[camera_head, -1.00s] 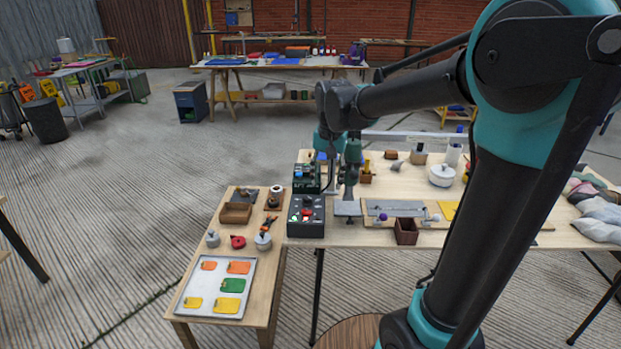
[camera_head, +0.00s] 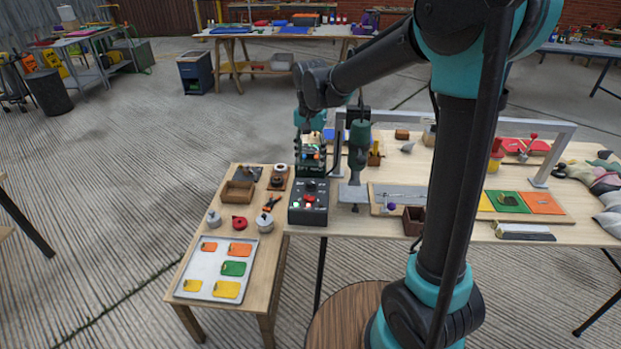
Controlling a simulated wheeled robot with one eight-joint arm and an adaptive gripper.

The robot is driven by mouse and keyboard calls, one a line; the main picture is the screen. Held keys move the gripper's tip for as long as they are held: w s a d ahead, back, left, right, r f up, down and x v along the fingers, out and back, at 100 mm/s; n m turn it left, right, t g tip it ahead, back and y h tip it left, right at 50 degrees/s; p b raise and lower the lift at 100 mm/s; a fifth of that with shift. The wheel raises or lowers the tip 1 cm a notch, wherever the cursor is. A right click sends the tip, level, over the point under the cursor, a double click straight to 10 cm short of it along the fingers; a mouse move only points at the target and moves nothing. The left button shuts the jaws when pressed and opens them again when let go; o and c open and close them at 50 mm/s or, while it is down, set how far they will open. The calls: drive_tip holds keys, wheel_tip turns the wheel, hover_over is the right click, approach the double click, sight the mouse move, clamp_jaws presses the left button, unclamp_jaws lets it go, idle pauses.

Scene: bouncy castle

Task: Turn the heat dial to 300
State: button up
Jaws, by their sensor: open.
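A black control box (camera_head: 309,204) stands at the left end of the main table, with a small dark dial (camera_head: 310,184) near its top. Red and green buttons sit below the dial. The dial's markings and setting are too small to read. My gripper (camera_head: 311,150) hangs from the teal wrist, above and behind the control box and apart from the dial. It is open, though its fingers are hard to make out against the dark green unit (camera_head: 311,168) behind the box.
A press (camera_head: 357,150) with a grey plate stands just right of the control box. A grey frame (camera_head: 561,152) spans the table. The side table holds a tray (camera_head: 206,265) with coloured tags, a wooden box (camera_head: 238,192) and small pots. My arm hides part of the main table.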

sight(310, 181)
wheel_tip(310, 181, down, 8)
drive_tip(key=shift+f, duration=0.2)
drive_tip(key=shift+c, duration=0.5)
clamp_jaws()
